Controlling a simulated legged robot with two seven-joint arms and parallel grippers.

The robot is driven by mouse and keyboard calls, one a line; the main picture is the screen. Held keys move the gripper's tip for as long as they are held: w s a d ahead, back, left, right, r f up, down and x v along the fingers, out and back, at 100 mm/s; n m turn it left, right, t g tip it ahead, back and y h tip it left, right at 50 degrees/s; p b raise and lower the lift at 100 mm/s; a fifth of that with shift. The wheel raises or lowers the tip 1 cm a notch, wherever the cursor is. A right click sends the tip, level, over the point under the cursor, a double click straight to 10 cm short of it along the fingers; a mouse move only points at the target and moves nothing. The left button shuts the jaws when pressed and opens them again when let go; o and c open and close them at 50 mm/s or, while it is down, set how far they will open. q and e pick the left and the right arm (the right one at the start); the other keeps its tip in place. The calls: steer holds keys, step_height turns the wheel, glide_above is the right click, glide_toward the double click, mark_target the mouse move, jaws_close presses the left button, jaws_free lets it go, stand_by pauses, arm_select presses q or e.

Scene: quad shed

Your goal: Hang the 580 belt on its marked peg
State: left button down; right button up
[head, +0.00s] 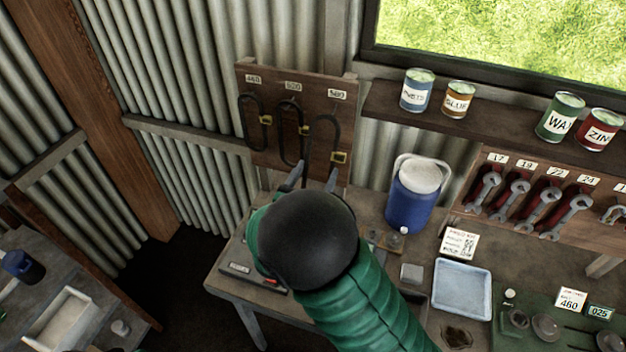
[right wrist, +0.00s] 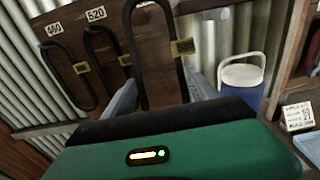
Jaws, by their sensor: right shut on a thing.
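The 580 belt (head: 313,135) is a dark loop with a yellow tag (head: 339,157), upright against the wooden peg board (head: 270,150) below the 580 label (head: 337,94). In the right wrist view the belt (right wrist: 133,50) rises between my fingers, with its tag (right wrist: 182,47) on the right side. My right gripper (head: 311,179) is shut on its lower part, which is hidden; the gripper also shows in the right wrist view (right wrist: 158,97). I cannot tell whether the belt's top rests on the peg. My left gripper is out of view.
Two other belts hang to the left under the 460 label (head: 254,79) and the 520 label (head: 293,86). A blue jug (head: 411,200) stands close on the right of the board. A shelf (head: 480,128) with cans and a wrench rack (head: 474,207) are further right.

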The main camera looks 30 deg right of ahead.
steer(key=b+x, duration=0.1)
steer(key=x, duration=0.1)
steer(key=f+b+x, duration=0.1)
steer(key=x, duration=0.2)
steer(key=shift+w+d+f, duration=0.1)
steer(key=shift+w+d, duration=0.05)
steer(key=shift+w, duration=0.2)
stand_by(0.4)
steer(key=shift+d, duration=0.1)
steer(key=o, duration=1.5)
